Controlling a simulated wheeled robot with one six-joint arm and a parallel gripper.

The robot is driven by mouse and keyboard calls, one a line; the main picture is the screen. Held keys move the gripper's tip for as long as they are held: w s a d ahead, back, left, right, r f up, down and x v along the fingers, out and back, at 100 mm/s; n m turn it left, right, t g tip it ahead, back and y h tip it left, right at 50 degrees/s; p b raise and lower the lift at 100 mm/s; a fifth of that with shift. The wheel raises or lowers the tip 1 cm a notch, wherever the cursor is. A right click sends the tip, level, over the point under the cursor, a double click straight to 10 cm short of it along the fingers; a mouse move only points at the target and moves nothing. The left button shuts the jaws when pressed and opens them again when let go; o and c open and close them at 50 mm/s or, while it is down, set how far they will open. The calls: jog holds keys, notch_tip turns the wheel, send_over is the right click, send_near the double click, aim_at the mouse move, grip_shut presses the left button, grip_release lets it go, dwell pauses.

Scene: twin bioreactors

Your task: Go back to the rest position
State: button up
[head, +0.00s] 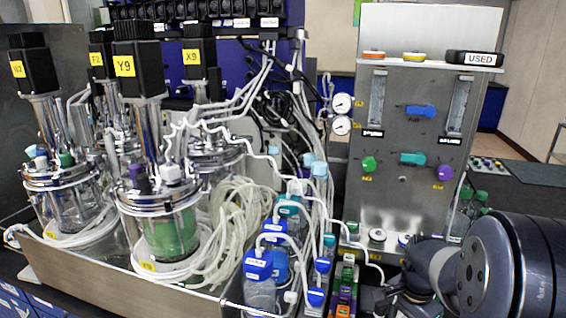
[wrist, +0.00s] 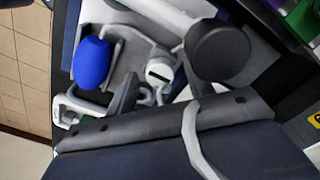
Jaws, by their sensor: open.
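My arm (head: 510,262) comes in from the right edge of the head view, low in front of the steel gas panel. My gripper (wrist: 158,92) shows in the wrist view as dark fingers in front of a dark body. It is open, and I see nothing held in it. In the head view its dark end is low, by the foot of the panel, and partly cut off by the lower edge. A rounded blue part (wrist: 92,62), a white cap and a dark round knob-like part (wrist: 218,52) lie close beyond the fingers.
Several blue-capped bottles (head: 260,285) with white tubing stand left of my gripper. Glass bioreactors (head: 172,225) stand in a steel tray at left. The steel panel (head: 405,200) with coloured valves stands behind, carrying a "USED" box (head: 474,58). Dark bench (head: 540,185) at right looks clearer.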

jog(key=shift+r, duration=0.1)
dwell(0.4)
notch_tip(320, 180, up, 11)
notch_tip(320, 180, down, 11)
jog(key=shift+r, duration=0.1)
jog(key=shift+f, duration=0.25)
jog(key=n, duration=0.4)
jog(key=shift+b, duration=0.35)
jog(key=n, duration=0.4)
jog(key=shift+n+b, duration=0.4)
jog(key=n+b, duration=0.1)
jog(key=n, duration=0.3)
jog(key=shift+n, duration=0.3)
jog(key=n+b, duration=0.1)
jog(key=n, duration=0.3)
jog(key=shift+r, duration=1.1)
